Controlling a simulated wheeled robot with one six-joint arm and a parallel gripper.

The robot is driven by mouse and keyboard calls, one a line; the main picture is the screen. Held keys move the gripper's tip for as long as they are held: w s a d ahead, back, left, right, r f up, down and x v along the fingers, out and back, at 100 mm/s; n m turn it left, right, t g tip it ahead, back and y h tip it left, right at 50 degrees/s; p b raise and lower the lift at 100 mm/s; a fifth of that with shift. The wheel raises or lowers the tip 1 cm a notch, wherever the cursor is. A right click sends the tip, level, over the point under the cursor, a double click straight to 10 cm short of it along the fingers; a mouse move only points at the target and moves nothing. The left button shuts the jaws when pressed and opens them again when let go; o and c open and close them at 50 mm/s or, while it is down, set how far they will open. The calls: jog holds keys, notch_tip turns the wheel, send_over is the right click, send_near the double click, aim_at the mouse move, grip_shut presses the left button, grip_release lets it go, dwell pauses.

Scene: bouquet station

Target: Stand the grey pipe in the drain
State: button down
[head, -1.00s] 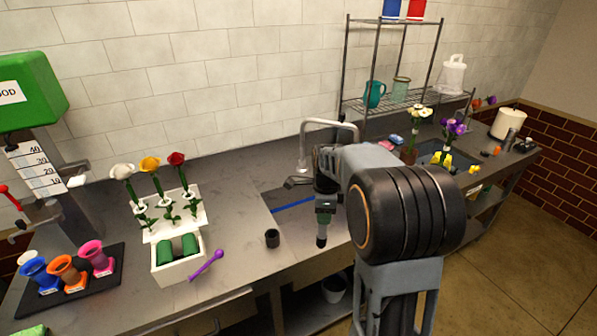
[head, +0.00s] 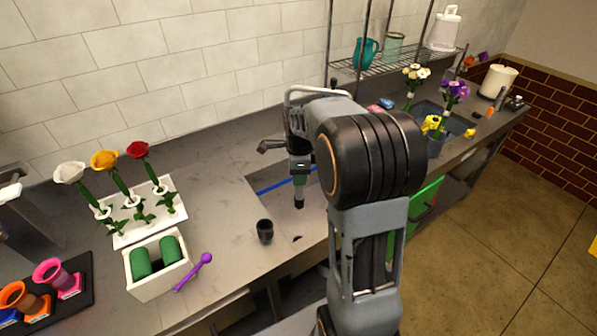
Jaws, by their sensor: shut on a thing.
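My gripper (head: 300,172) points down over the recessed sink area of the counter. It is shut on a dark grey cylinder, which appears to be the grey pipe (head: 299,201); its lower end juts out below the jaws, roughly upright and apparently above the surface. A short, dark, open-topped cup or collar (head: 265,231) stands on the counter, left of the pipe and nearer to me. A small dark spot (head: 297,238) lies on the surface to its right. I cannot tell whether that spot is a hole or a shadow, nor which of the two is the drain.
A white flower holder (head: 147,215) with three flowers and a white box (head: 158,272) with green cylinders stand left, beside a purple stick (head: 195,271). A faucet (head: 272,145) is behind my gripper. A wire shelf (head: 398,66) and flower vases stand right.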

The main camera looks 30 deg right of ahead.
aim_at(299, 197)
notch_tip(299, 197, down, 22)
jog(key=b, duration=1.6)
jog(key=shift+r, duration=0.25)
jog(key=shift+f+b, duration=0.35)
jog(key=shift+f, duration=0.05)
dwell(1.2)
jog(key=shift+f+b, duration=0.3)
jog(key=shift+f, duration=0.5)
jog(key=shift+f+b, duration=0.25)
jog(key=shift+b, duration=0.1)
jog(key=c, duration=0.6)
grip_release()
notch_tip(299, 197, up, 14)
jog(key=shift+f+p, duration=0.1)
jog(key=shift+p, duration=0.85)
